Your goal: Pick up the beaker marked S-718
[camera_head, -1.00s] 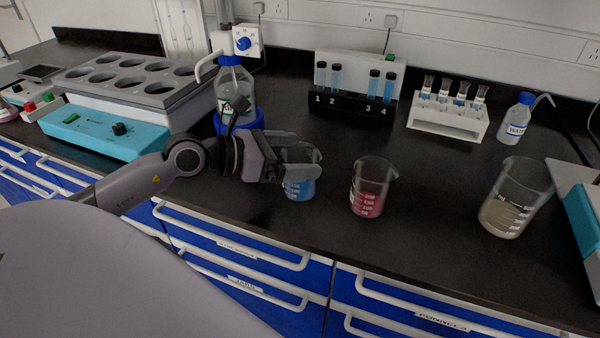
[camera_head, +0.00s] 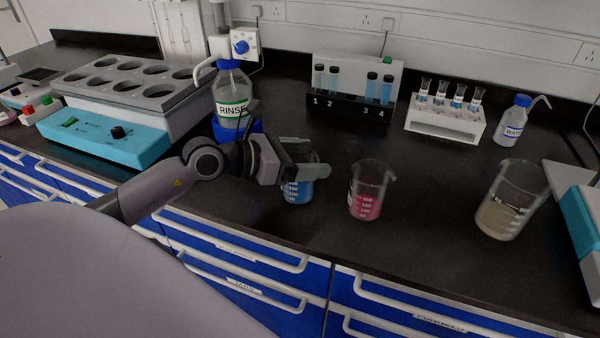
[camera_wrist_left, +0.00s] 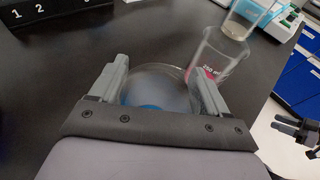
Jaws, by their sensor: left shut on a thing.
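A glass beaker with blue liquid (camera_head: 298,192) stands on the black bench near its front edge. My left gripper (camera_head: 308,171) is shut on its upper part, a finger on each side; the fingers hide much of its rim. In the left wrist view the blue beaker (camera_wrist_left: 155,88) sits between the fingers (camera_wrist_left: 160,85). A beaker with red liquid (camera_head: 366,200) stands to its right, and one with grey-brown contents (camera_head: 503,215) stands farther right. I cannot read S-718 on any of them. A dark gripper part, possibly my right one (camera_wrist_left: 298,130), shows at the wrist view's right edge.
A RINSE bottle (camera_head: 232,92) stands behind my left wrist. A numbered tube rack (camera_head: 350,106), a white vial rack (camera_head: 445,122) and a water bottle (camera_head: 513,122) stand at the back. A teal-fronted block with wells (camera_head: 115,140) is at left. Bench between the red and grey-brown beakers is clear.

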